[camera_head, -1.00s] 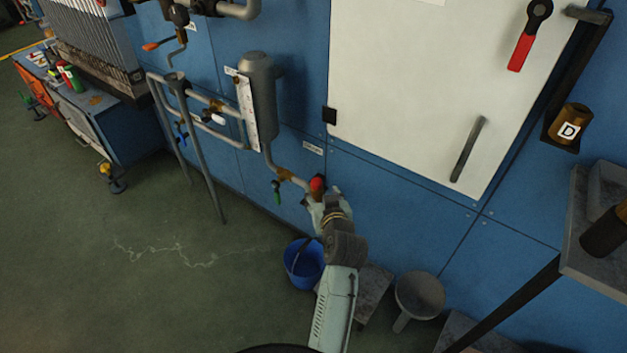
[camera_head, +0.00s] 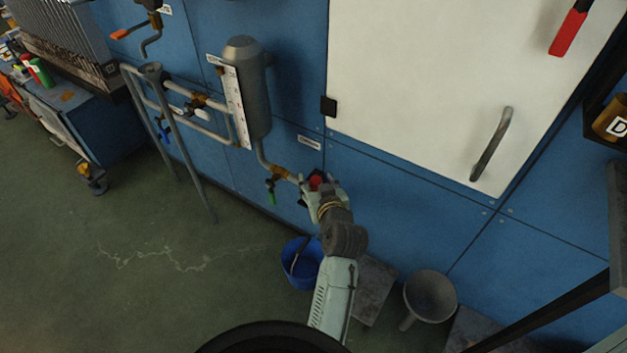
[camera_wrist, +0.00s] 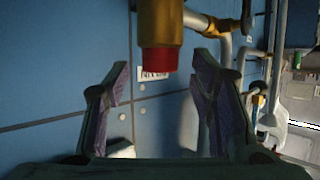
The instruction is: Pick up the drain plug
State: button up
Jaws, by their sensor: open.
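The drain plug (camera_head: 316,181) looks like a red cap on the end of a brass fitting, at the end of the pipe low on the blue wall. In the wrist view the red plug (camera_wrist: 159,61) sits at top centre, still on the brass fitting (camera_wrist: 160,22). My gripper (camera_head: 319,186) is open and empty, right at the plug. In the wrist view the two fingers of my gripper (camera_wrist: 160,85) stand left and right of the plug's line, with a gap between them. I cannot tell whether either finger touches it.
A blue bucket (camera_head: 300,265) stands on the floor below the plug. A green-handled valve (camera_head: 271,190) hangs from the pipe just left. A grey cylinder (camera_head: 246,85) is above. A grey funnel-shaped stand (camera_head: 430,297) is at lower right.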

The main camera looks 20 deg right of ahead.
jog(key=shift+s, duration=0.1)
jog(key=shift+c, duration=0.2)
grip_shut()
jog(key=shift+r, duration=0.15)
